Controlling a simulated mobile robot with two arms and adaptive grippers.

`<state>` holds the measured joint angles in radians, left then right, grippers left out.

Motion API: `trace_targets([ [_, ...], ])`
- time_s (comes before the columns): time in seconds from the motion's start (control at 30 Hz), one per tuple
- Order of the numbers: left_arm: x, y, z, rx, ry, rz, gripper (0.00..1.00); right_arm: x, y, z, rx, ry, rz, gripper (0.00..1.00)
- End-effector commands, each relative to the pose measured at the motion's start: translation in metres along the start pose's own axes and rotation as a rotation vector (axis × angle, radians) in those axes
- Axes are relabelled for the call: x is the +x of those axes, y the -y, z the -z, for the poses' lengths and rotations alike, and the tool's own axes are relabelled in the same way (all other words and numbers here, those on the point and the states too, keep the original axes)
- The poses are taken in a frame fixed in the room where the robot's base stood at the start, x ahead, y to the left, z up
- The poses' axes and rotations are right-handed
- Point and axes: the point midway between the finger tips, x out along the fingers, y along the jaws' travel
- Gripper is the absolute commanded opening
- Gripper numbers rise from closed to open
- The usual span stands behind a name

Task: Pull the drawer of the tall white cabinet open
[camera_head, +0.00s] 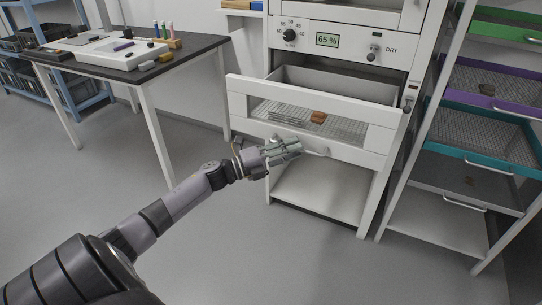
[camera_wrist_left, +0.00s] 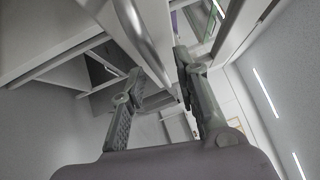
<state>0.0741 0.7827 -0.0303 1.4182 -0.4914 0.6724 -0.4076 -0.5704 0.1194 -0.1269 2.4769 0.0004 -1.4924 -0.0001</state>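The tall white cabinet (camera_head: 290,58) stands at centre right in the head view. Its drawer (camera_head: 240,104) with a windowed white front stands pulled out, its inside open to view from above. A reddish-brown sherd (camera_head: 318,117) shows in it on a wire mesh. My left gripper (camera_head: 298,147) is at the lower middle of the drawer front, by the handle (camera_head: 318,152). In the left wrist view, the fingers (camera_wrist_left: 160,62) are spread apart, and the metal handle bar (camera_wrist_left: 143,40) runs down between them. I cannot tell whether they touch it. My right gripper is out of view.
A rack with green, purple and teal trays (camera_head: 485,140) stands close on the right. A dark-topped table (camera_head: 100,72) holding a white board and small tools stands at the left. The floor (camera_head: 250,245) before the cabinet is clear apart from my left arm.

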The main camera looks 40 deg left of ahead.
Motion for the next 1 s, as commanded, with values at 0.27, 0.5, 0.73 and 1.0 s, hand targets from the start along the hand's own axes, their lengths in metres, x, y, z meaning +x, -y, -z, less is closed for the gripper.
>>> trace_targets([
  [0.27,-0.058,-0.002,0.001,-0.001,0.0,-0.005,0.29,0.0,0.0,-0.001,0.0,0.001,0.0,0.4],
  [0.5,-0.092,-0.001,0.0,-0.001,0.001,-0.003,0.29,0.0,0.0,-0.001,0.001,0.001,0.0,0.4],
  [0.73,-0.101,0.0,0.0,0.0,0.0,0.0,0.29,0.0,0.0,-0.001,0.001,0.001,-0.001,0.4],
  [1.0,-0.101,0.0,0.0,0.0,0.0,0.0,0.29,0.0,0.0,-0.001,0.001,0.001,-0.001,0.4],
])
